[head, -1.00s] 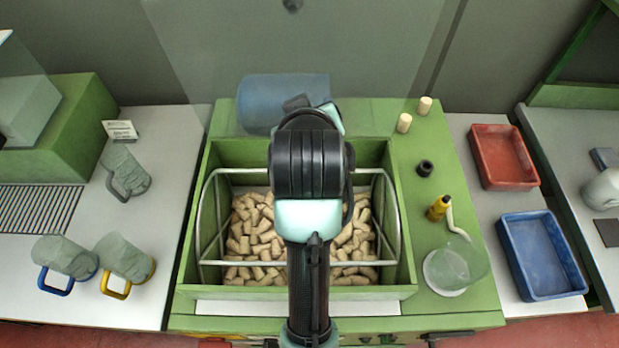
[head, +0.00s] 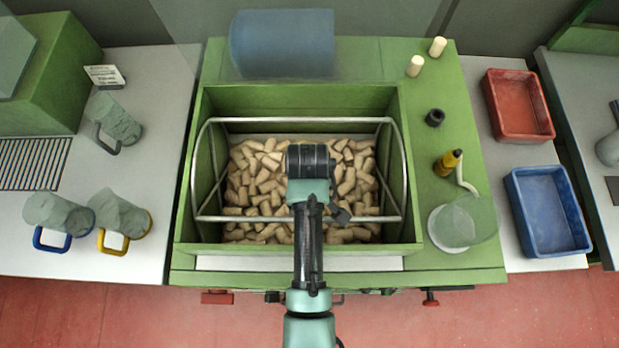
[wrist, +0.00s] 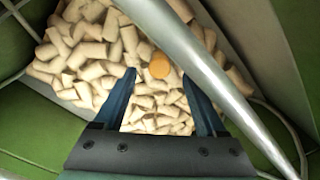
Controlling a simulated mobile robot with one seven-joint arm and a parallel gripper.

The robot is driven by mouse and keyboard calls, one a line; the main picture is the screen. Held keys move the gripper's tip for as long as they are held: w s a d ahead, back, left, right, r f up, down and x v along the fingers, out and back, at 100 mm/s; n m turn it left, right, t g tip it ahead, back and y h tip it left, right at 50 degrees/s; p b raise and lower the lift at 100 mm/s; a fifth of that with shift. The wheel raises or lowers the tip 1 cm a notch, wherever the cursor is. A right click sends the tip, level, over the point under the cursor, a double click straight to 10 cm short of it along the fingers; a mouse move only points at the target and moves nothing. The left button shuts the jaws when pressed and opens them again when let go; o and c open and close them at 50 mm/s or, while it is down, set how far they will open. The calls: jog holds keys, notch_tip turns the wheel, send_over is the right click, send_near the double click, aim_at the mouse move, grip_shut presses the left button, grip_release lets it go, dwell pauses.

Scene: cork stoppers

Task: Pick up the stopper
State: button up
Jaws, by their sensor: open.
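Many beige cork stoppers (head: 255,185) lie heaped in the green wooden bin (head: 300,96). The wrist view shows the same pile of stoppers (wrist: 88,50), and one more orange stopper (wrist: 159,66) lies between and just beyond my fingertips. My gripper (wrist: 164,78) is open with nothing between its two blue fingers, and it points down at the pile. In the head view my arm hides the fingers and part of the pile. Which stopper is meant, I cannot tell.
A metal tube frame (head: 300,120) spans the bin, and one bar (wrist: 200,60) runs close to my right finger. Two pale stoppers (head: 415,66) stand on the green bench. A red tray (head: 520,135), a blue tray (head: 545,245) and several mugs (head: 58,218) stand to the sides.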

notch_tip(320, 180, down, 5)
jog(key=shift+s+d+f, duration=0.1)
dwell(0.3)
grip_shut()
